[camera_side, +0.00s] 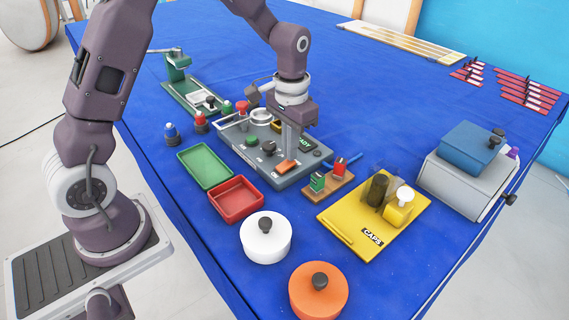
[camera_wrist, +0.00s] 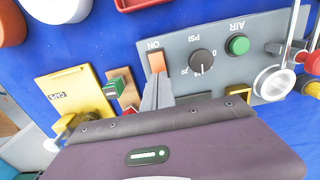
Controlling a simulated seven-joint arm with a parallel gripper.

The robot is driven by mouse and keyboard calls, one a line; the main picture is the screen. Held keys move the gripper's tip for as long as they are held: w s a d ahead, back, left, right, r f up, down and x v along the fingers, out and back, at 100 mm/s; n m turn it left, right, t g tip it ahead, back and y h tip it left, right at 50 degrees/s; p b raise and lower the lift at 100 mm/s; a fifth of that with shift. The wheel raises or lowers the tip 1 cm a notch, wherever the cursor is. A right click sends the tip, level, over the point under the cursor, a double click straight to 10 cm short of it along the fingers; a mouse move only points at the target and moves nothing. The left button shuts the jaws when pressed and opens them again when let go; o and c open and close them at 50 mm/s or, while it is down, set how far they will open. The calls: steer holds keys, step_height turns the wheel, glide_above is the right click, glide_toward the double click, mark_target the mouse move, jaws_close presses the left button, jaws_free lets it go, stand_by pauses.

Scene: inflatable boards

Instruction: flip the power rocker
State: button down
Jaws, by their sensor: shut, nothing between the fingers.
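The orange power rocker (camera_side: 287,166) sits near the front edge of the grey control panel (camera_side: 240,145). In the wrist view the rocker (camera_wrist: 156,62) is beside the word ON. My gripper (camera_side: 291,156) points down over the panel with its fingers together and nothing between them. In the wrist view the fingertips (camera_wrist: 158,78) are right at the rocker's lower end. I cannot tell whether they touch it. The fingers cover part of the panel behind the rocker.
The panel also bears a black PSI knob (camera_wrist: 202,62) and a green AIR button (camera_wrist: 237,45). A wooden block with a green piece (camera_side: 318,182), a red tray (camera_side: 237,199) and a yellow CAPS board (camera_side: 345,222) stand close by. White (camera_side: 265,240) and orange (camera_side: 318,292) lidded pots stand in front.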

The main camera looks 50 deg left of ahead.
steer(key=shift+f, duration=0.65)
steer(key=shift+r, duration=3.5)
step_height(320, 180, up, 5)
steer(key=t, duration=0.1)
glide_above(281, 171)
steer(key=s+d+r+t, duration=0.2)
steer(key=s+r, duration=0.5)
steer(key=s, duration=0.3)
steer(key=s+t, duration=0.2)
steer(key=s, duration=0.8)
steer(key=shift+s+d+f+t, duration=0.15)
steer(key=shift+d+f+t, duration=0.15)
